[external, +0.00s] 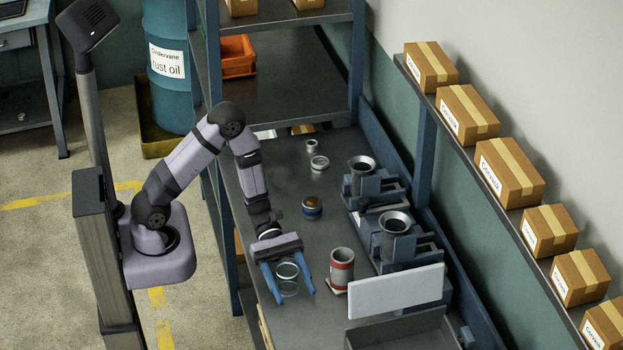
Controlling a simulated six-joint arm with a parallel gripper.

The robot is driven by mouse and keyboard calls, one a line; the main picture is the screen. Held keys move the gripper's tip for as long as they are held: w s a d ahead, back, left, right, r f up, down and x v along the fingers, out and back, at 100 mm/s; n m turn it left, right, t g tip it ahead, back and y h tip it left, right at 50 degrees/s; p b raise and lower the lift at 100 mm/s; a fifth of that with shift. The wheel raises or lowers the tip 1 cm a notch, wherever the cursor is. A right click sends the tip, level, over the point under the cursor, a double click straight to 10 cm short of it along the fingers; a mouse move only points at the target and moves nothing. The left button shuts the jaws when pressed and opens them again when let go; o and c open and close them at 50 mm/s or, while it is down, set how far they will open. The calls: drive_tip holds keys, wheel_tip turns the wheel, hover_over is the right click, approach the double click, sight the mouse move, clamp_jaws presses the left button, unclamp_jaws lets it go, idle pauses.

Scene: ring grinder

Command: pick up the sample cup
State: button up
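A clear glass cup with a pale rim (287,272) stands upright on the dark bench, near its front edge; it looks like the sample cup, though I see no label. My gripper (295,294) is low over the bench with its two blue fingers spread. One finger is on each side of the glass cup, and the gripper looks open. Gaps seem to show between the fingers and the glass, but I cannot tell for certain whether either touches. The lower part of the cup is faint against the bench.
A red and white cylinder (341,268) stands close to the right finger. Two grinder units (396,236) and a pale panel (397,291) line the right side.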

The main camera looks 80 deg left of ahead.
drive_tip(key=c, duration=0.9)
drive_tip(key=shift+c, duration=0.2)
drive_tip(key=shift+r, duration=0.15)
wheel_tip(320, 180, up, 10)
